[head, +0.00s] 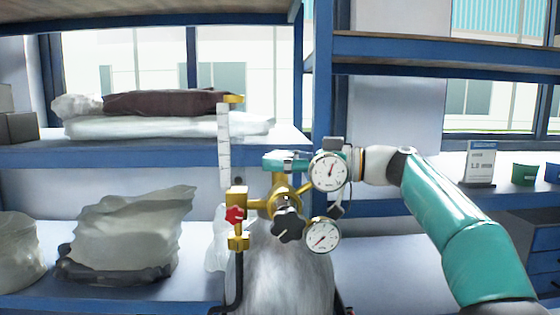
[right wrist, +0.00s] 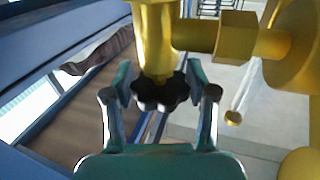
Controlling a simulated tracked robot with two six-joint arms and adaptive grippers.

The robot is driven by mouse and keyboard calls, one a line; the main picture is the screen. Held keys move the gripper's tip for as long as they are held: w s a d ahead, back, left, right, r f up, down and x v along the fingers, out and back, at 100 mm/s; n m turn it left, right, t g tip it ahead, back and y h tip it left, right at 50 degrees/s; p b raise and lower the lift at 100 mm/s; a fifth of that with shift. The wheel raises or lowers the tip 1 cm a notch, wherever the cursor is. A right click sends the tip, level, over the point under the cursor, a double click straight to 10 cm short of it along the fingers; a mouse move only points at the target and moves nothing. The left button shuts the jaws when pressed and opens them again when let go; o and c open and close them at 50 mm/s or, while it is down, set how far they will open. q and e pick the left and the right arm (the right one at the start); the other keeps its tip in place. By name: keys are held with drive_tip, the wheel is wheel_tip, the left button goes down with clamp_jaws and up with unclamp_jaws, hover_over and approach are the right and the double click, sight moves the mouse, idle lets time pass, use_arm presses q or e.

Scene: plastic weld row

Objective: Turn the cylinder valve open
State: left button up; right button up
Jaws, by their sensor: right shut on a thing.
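The grey gas cylinder (head: 280,275) stands upright at the bottom centre of the head view, with a brass valve and regulator (head: 284,186) on top. My right gripper (head: 278,160) reaches in from the right, behind the upper gauge, to the top of the valve. In the right wrist view, a black lobed handwheel (right wrist: 160,93) on a brass stem (right wrist: 155,40) sits between the teal fingers of my right gripper (right wrist: 159,90), which are shut on it. In the head view the fingers and upper gauge mostly hide this handwheel. My left gripper is out of view.
The upper gauge (head: 329,171) and lower gauge (head: 323,235) face me close to my right gripper. A black regulator knob (head: 287,223), a red knob (head: 235,215) and a clear flow tube (head: 224,140) are nearby. Blue shelves (head: 165,153) with bags stand behind.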

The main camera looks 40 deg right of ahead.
drive_tip(key=n+g+y+p, duration=0.1)
drive_tip(key=p, duration=0.1)
drive_tip(key=n+g+y+p, duration=0.1)
drive_tip(key=y+p, duration=0.1)
drive_tip(key=shift+w+d+r, duration=0.15)
drive_tip(key=shift+r, duration=0.25)
drive_tip(key=shift+f+n+g+y+p, duration=0.1)
drive_tip(key=shift+n+g+y+p, duration=0.25)
drive_tip(key=shift+n+g, duration=0.25)
drive_tip(key=shift+n+g+y, duration=0.6)
drive_tip(key=shift+g+y, duration=0.1)
drive_tip(key=shift+y, duration=0.05)
drive_tip(key=shift+f+g, duration=0.25)
drive_tip(key=shift+g, duration=0.05)
drive_tip(key=o, duration=1.2)
drive_tip(key=shift+c, duration=0.2)
drive_tip(key=shift+r+t+h, duration=0.15)
drive_tip(key=shift+t+h, duration=0.15)
drive_tip(key=shift+t, duration=0.2)
drive_tip(key=shift+m+t+b, duration=0.3)
drive_tip(key=shift+m, duration=0.1)
